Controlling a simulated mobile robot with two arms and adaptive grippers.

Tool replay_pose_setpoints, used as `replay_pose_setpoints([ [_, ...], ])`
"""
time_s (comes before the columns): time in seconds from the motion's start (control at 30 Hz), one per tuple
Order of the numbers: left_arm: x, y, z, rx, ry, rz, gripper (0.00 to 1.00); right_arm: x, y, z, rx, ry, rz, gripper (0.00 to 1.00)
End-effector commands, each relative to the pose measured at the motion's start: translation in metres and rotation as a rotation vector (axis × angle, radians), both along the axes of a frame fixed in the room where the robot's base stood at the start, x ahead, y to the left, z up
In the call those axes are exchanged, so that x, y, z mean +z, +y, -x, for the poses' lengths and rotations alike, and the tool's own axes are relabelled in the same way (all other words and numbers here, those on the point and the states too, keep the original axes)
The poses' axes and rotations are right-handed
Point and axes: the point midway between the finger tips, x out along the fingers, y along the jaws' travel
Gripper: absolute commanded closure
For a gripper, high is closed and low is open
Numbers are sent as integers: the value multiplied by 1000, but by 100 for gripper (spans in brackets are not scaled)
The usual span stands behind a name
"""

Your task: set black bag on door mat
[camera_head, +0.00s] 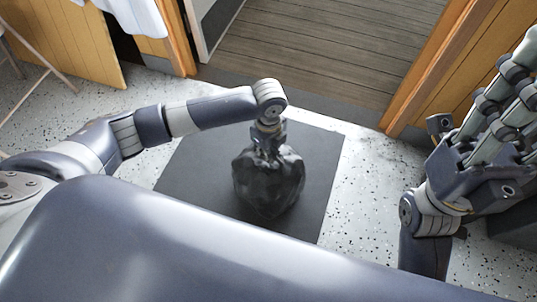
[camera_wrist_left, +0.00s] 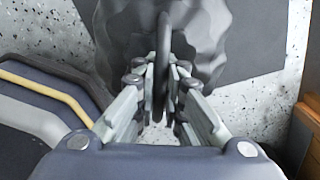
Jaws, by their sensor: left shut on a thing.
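The black bag (camera_head: 268,187) is a dark, lumpy sack. It is upright over the dark grey door mat (camera_head: 195,168) in the head view. My left gripper (camera_head: 268,143) is directly above the bag and shut on its top. In the left wrist view, the black loop (camera_wrist_left: 162,70) of the bag stands between the fingers, with the bag's body (camera_wrist_left: 205,35) beyond. I cannot tell whether the bag's underside touches the mat. My right gripper (camera_head: 522,62) is at the right side, away from the bag, its fingers apart and empty; their tips are partly cut off.
Speckled pale floor (camera_head: 365,190) surrounds the mat. Behind it is a doorway with a grey plank deck (camera_head: 310,45) and a wooden frame (camera_head: 430,70). A white cloth (camera_head: 135,15) hangs at the upper left. A dark object (camera_head: 515,228) stands low at the right edge.

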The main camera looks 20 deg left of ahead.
Motion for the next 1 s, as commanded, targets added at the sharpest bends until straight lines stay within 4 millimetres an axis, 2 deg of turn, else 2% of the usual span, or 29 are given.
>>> replay_pose_setpoints([
  [0.57,-9,-1,-1,0,-3,3,100,2,0,0,0,-5,0,60],
  [0.6,-10,-1,0,0,-2,1,84,1,0,0,0,-4,0,60],
  [0.67,-10,-1,0,0,-2,1,71,1,0,0,0,-5,-1,60],
  [1.0,-9,0,-1,0,-2,1,71,0,0,0,0,-4,0,60],
])
